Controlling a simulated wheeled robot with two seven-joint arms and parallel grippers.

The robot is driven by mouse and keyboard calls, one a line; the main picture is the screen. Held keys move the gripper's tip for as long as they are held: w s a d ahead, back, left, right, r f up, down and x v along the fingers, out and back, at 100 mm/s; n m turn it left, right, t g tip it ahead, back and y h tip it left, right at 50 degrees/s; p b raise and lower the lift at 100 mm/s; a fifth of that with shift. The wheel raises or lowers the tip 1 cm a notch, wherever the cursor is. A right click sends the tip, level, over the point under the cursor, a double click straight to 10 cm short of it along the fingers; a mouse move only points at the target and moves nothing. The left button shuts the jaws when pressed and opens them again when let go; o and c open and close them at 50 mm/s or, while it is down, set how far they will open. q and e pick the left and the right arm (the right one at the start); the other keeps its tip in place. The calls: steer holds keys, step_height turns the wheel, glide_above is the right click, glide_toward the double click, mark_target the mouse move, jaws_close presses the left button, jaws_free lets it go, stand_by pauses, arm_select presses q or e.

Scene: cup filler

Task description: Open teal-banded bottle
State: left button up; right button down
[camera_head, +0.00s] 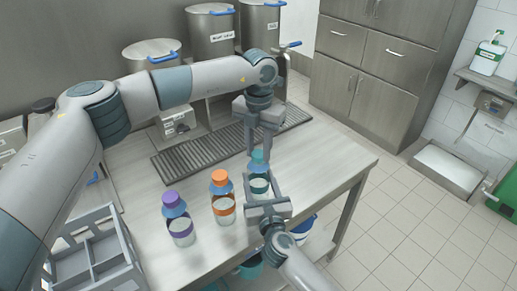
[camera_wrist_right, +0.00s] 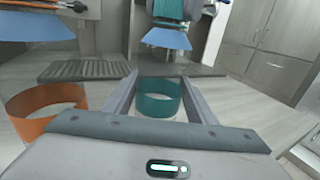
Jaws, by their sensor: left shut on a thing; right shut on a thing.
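The teal-banded bottle (camera_head: 259,185) stands upright on the steel table, last in a row of three. My left gripper (camera_head: 259,152) comes down from above and is shut on its teal cap, mostly hidden by the fingers in the head view. In the right wrist view the cap (camera_wrist_right: 174,10) sits above the blue shoulder (camera_wrist_right: 166,39), with no clear gap. My right gripper (camera_head: 265,197) is shut on the bottle body from the near side. Its fingers lie either side of the teal band (camera_wrist_right: 158,101).
An orange-banded bottle (camera_head: 222,198) and a purple-banded bottle (camera_head: 178,220) stand to the left. A grey crate (camera_head: 95,258) is at the lower left. A drain grate (camera_head: 205,150) and steel pots (camera_head: 212,32) are behind. The table's right end is clear.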

mark_target(258, 153)
arm_select(q)
steer(key=n, duration=0.4)
steer(key=shift+n, duration=0.4)
steer(key=n, duration=0.3)
steer(key=shift+n, duration=0.4)
steer(key=shift+r, duration=0.45)
steer(key=shift+r, duration=0.35)
steer(key=shift+r, duration=0.35)
steer(key=shift+r, duration=2)
